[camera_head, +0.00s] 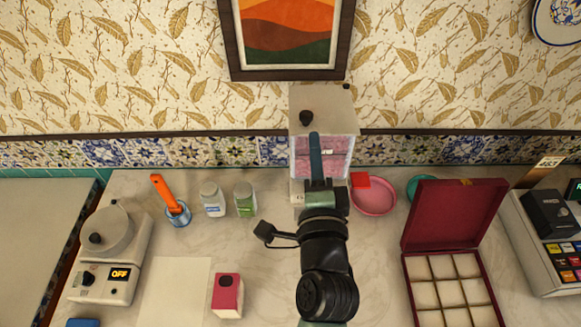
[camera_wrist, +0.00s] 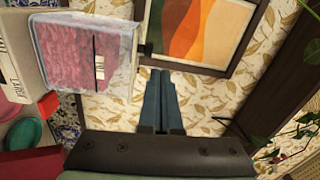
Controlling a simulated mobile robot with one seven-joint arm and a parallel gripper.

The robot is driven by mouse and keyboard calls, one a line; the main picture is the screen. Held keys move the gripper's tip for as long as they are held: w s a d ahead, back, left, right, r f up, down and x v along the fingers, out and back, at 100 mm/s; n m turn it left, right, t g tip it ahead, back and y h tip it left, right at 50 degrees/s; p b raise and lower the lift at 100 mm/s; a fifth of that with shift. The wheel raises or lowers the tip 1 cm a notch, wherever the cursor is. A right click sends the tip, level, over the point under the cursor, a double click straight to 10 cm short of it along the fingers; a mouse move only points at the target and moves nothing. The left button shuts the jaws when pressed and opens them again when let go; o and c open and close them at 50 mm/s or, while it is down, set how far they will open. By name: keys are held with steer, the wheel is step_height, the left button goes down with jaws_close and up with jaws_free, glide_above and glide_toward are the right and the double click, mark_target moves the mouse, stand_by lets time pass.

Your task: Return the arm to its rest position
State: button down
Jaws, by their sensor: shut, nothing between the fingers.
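My black arm reaches up the middle of the head view, over the counter (camera_head: 275,280). My gripper (camera_head: 314,138) points toward the wall, in front of a clear-walled box of pink contents (camera_head: 340,150) in the picture. In the wrist view my gripper's blue-grey fingers (camera_wrist: 160,72) lie side by side, shut and empty. The clear-walled box (camera_wrist: 85,50) stands left of the fingers there, apart from them in the picture. The arm hides part of the box's base and the counter behind it.
A pink bowl (camera_head: 373,197) and an open maroon box (camera_head: 455,217) stand right of my arm. Two jars (camera_head: 212,200), a blue cup (camera_head: 178,214) with an orange-handled tool, a pink-and-white box (camera_head: 227,295) and a white appliance (camera_head: 108,255) stand left. A framed picture (camera_head: 235,40) hangs behind.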

steer(key=s+a, duration=0.2)
steer(key=a, duration=0.4)
step_height(320, 180, up, 20)
steer(key=w+d+n+t+b, duration=0.15)
steer(key=n+t+b, duration=0.3)
steer(key=n, duration=0.55)
steer(key=s+r+n+t+b, duration=0.1)
steer(key=s+r+n+t, duration=0.1)
steer(key=r, duration=0.5)
steer(key=s+d+r+n+t+h+b, duration=0.1)
steer(key=s+r+n+t, duration=0.1)
steer(key=s+r+n, duration=0.2)
steer(key=s+r, duration=0.3)
steer(key=r, duration=0.1)
steer(key=shift+s+d+r+b, duration=0.15)
steer(key=shift+s+d+b, duration=0.1)
steer(key=shift+s+b, duration=0.1)
